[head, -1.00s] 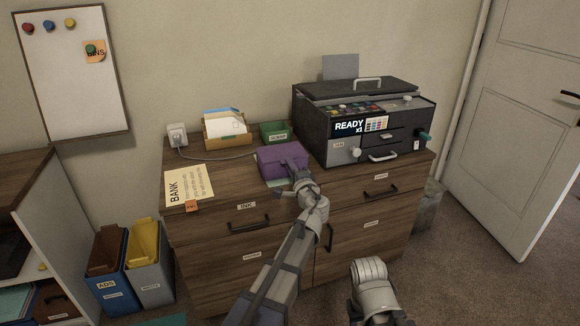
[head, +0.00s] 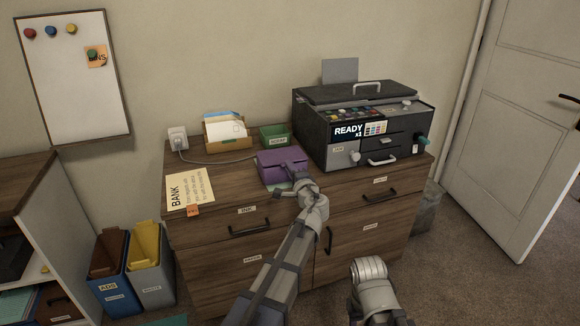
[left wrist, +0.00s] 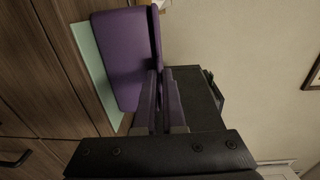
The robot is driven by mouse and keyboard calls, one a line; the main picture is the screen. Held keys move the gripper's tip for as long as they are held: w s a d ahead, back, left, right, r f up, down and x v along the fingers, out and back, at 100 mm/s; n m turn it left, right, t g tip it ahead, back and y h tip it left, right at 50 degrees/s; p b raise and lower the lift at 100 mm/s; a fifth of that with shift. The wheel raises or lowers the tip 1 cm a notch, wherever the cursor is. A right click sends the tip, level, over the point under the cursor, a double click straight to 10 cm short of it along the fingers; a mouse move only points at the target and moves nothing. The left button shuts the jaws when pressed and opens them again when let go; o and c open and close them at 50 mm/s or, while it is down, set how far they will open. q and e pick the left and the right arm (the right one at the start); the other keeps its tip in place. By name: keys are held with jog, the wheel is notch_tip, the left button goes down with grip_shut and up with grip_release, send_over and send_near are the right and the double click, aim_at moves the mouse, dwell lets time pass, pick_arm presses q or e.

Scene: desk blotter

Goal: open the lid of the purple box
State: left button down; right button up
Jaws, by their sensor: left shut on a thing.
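The purple box (head: 280,158) stands on the wooden cabinet top, left of the printer. It sits on a pale green sheet, which shows along the box's edge in the left wrist view (left wrist: 92,62). My left gripper (head: 298,184) is at the box's front right side. In the left wrist view the box (left wrist: 122,62) is close, and the fingers (left wrist: 162,100) are shut at the lid's edge (left wrist: 155,38). The exact contact is hard to see. The lid looks down or nearly down; its angle is unclear. My right gripper does not show; only part of my right arm does.
The dark printer (head: 350,140) stands close on the right. A green tray (head: 275,135) and an orange-brown holder with papers (head: 227,138) are behind the box. A yellow "BANK" note (head: 188,190) lies at left, with bare wood between it and the box.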

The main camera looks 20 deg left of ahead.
pick_arm(q)
jog(key=w+r+g+h+p, duration=0.1)
jog(key=r+g+p, duration=0.1)
jog(key=p, duration=0.5)
jog(key=w+a+r+g+h+p, duration=0.1)
jog(key=r+g+p, duration=0.1)
jog(key=r+p, duration=0.2)
jog(key=w+a+r+g+h+p, duration=0.1)
jog(key=r+g+p, duration=0.1)
jog(key=p, duration=0.8)
jog(key=shift+r+h, duration=0.4)
jog(key=shift+r, duration=0.5)
jog(key=w+a+r+g+h+p, duration=0.4)
jog(key=w+a+g+p, duration=0.2)
jog(key=w+p, duration=0.3)
jog(key=p, duration=0.2)
jog(key=shift+p, duration=0.4)
jog(key=shift+r, duration=0.1)
jog(key=shift+w, duration=0.1)
